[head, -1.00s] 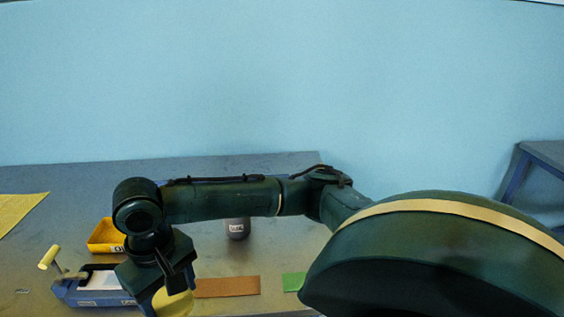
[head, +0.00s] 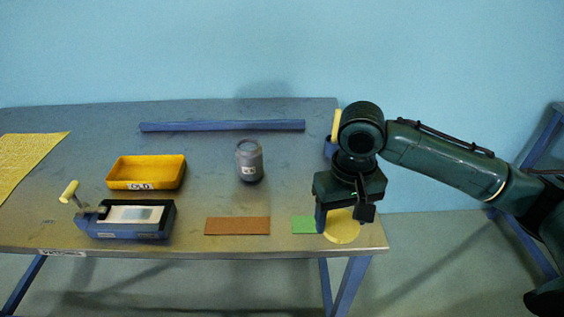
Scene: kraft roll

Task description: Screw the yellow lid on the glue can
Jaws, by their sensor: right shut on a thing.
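The yellow lid (head: 341,230) is a pale yellow disc. My right gripper (head: 342,212) is shut on it, near the table's front right corner, over or beside the green strip. The grey can (head: 249,162) with a small white label stands upright in the middle of the table, behind and left of the gripper. No lid shows on top of the can. The label is too small to read. My left gripper is not in view.
A yellow tray (head: 147,186) and a blue device with a yellow-handled crank (head: 125,232) stand at left. A brown strip (head: 237,226) and green strip (head: 304,224) lie at the front. A blue bar (head: 222,126) lies at the back. A blue object (head: 329,148) is partly hidden behind my arm.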

